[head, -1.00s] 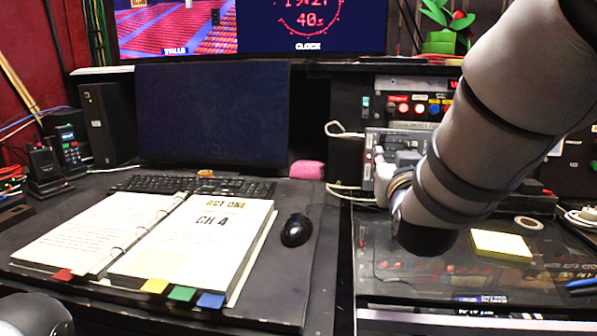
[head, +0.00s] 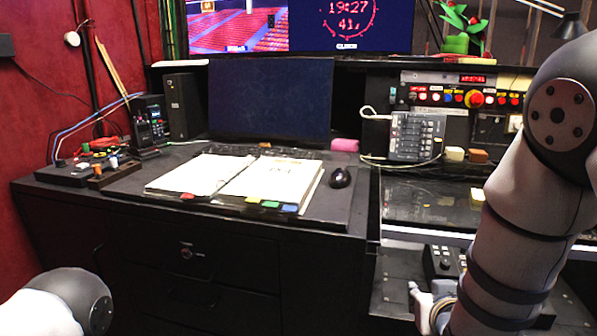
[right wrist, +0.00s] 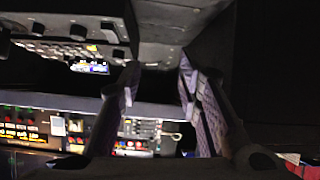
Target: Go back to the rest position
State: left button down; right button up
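My right arm comes down the right side of the head view. Its gripper (head: 425,304) hangs low in front of the right-hand desk, below the desk top and apart from the buttons. In the right wrist view the two fingers (right wrist: 158,70) stand apart with nothing between them. My left arm shows only as a rounded link at the lower left; its gripper is out of view. The button panel (head: 435,97), with a row of coloured buttons and a large red knob (head: 474,99), stands at the back right.
An open binder (head: 222,178), a mouse (head: 340,177) and a dark monitor (head: 270,98) are on the left desk. A grey keypad device (head: 416,136) stands below the panel. A lower shelf with black equipment (head: 441,262) lies beside my right gripper.

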jog(key=s+f+g, duration=0.4)
jog(key=s+f, duration=0.8)
jog(key=s, duration=0.1)
jog(key=s+f+g+y, duration=0.1)
jog(key=s+f+g, duration=0.2)
jog(key=s, duration=0.7)
jog(key=s+a+f+g, duration=0.1)
jog(key=s+f+g, duration=0.2)
jog(key=s, duration=0.8)
jog(key=s+f+n+g+y, duration=0.1)
jog(key=s+f+g, duration=0.2)
jog(key=s, duration=0.8)
jog(key=shift+s+a+g+y+p, duration=0.15)
jog(key=shift+a+g+y+p, duration=0.15)
jog(key=shift+a+g, duration=0.15)
